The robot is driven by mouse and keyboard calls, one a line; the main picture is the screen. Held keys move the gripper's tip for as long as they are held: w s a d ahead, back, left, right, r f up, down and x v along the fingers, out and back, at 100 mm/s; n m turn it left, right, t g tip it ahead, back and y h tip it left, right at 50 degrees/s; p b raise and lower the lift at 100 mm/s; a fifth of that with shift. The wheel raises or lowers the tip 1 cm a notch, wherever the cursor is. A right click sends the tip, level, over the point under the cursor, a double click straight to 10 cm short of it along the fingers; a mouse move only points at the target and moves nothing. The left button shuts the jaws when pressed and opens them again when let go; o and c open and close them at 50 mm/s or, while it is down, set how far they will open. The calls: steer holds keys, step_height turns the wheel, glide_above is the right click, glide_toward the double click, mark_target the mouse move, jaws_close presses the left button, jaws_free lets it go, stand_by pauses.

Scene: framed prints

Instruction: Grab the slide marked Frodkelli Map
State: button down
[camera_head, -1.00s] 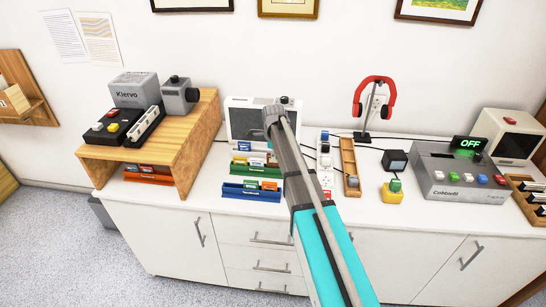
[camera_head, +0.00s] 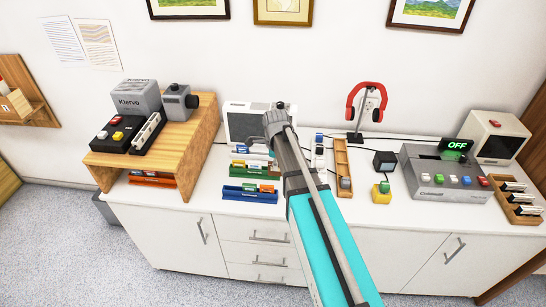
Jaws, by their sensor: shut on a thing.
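Small coloured slides stand in a green rack (camera_head: 240,171) and a blue rack (camera_head: 240,195) on the white counter, left of my arm. Their labels are too small to read, so I cannot tell which is the Frodkelli Map. My gripper (camera_head: 271,160) is at the right end of the racks, mostly hidden below my grey wrist and behind my arm. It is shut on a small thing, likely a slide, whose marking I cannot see.
A wooden stand (camera_head: 190,135) with grey devices is at left, with an orange rack (camera_head: 152,179) under it. A small monitor (camera_head: 244,122) stands behind the racks. Right of my arm are a wooden tray (camera_head: 342,160), red headphones (camera_head: 366,103) and a grey console (camera_head: 440,178).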

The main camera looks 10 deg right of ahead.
steer(key=shift+s+r, duration=0.25)
steer(key=shift+s, duration=0.4)
steer(key=shift+w, duration=0.1)
